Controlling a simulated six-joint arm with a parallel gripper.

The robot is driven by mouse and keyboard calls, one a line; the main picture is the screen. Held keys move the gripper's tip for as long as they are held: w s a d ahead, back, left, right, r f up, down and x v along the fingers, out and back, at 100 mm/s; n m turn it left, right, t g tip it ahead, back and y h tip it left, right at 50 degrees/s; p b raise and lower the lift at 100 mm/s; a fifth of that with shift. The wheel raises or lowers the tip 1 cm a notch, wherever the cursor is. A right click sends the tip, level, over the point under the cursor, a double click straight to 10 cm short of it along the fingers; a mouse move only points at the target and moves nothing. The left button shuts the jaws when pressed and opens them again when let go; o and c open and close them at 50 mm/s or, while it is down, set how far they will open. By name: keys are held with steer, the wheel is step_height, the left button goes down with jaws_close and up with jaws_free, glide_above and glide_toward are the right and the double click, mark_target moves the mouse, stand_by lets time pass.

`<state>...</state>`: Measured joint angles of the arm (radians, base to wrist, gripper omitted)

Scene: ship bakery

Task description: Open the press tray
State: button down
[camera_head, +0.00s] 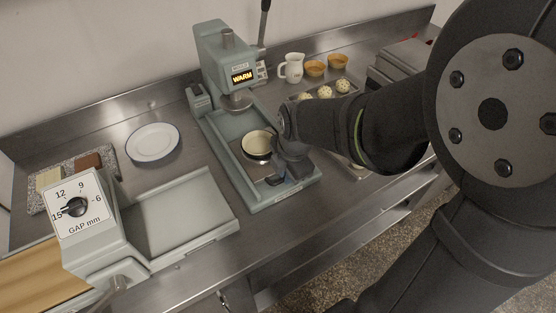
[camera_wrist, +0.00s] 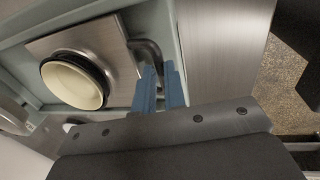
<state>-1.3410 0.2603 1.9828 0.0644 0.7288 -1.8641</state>
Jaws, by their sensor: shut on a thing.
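The grey-green press (camera_head: 225,60) stands at the back of the steel counter, its display reading WARM. Its tray (camera_head: 247,171) is a bare metal plate in the press's long base frame, and also shows in the wrist view (camera_wrist: 115,32). A round mould (camera_head: 256,141) with a cream inside and dark rim sits on the plate, forward of the press head rather than beneath it; the wrist view shows it too (camera_wrist: 73,84). My gripper (camera_wrist: 160,82) has its blue fingers shut on the dark tray handle (camera_wrist: 146,48) at the plate's front edge. My wrist partly hides the tray's right side.
A white plate (camera_head: 153,143) and a sheeter with a gap dial (camera_head: 78,206) are on the left. A white jug (camera_head: 291,68), two orange-brown bowls (camera_head: 314,68) and a tray of pale balls (camera_head: 342,86) are behind my arm. The press lever (camera_head: 263,25) stands upright.

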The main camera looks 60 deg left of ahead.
steer(key=shift+d, duration=0.55)
steer(key=c, duration=1.5)
jaws_free()
steer(key=d+r, duration=0.1)
steer(key=r, duration=0.4)
steer(key=d+r, duration=0.1)
steer(key=r, duration=0.5)
steer(key=d+r, duration=0.1)
steer(key=r, duration=0.5)
steer(key=shift+r, duration=0.1)
steer(key=a+f, duration=0.1)
steer(key=f, duration=0.4)
steer(key=a+f, duration=0.1)
steer(key=f, duration=0.5)
steer(key=a+f, duration=0.1)
steer(key=f, duration=0.5)
steer(key=shift+f, duration=0.1)
